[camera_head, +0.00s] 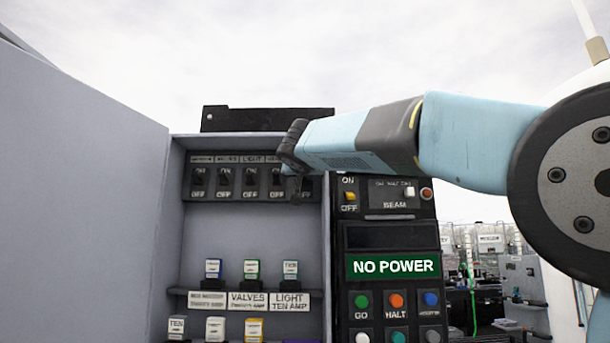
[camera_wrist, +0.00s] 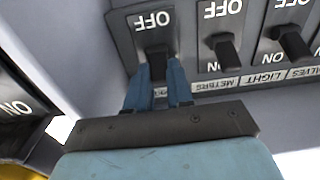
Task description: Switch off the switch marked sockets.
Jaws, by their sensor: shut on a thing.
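A row of dark switches runs along the top of the grey cabinet (camera_head: 245,250). My gripper (camera_head: 297,183) is at the right-end switch in the head view. In the wrist view, where the panel appears upside down, the blue fingers of my gripper (camera_wrist: 158,75) are shut on either side of that switch's black lever (camera_wrist: 157,62). Its OFF mark (camera_wrist: 152,20) is uncovered; its name label is hidden behind my gripper, so I cannot read "sockets". The neighbouring lever (camera_wrist: 225,50) stands on the label side, away from OFF. The held lever appears to stand likewise.
Labels for meters (camera_wrist: 212,86) and light (camera_wrist: 269,78) adjoin the held switch. A black control panel (camera_head: 393,237) with a lit "NO POWER" sign (camera_head: 394,266) stands right. Fuses (camera_head: 251,269) sit on lower shelves. A grey panel (camera_head: 80,180) fills the left.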

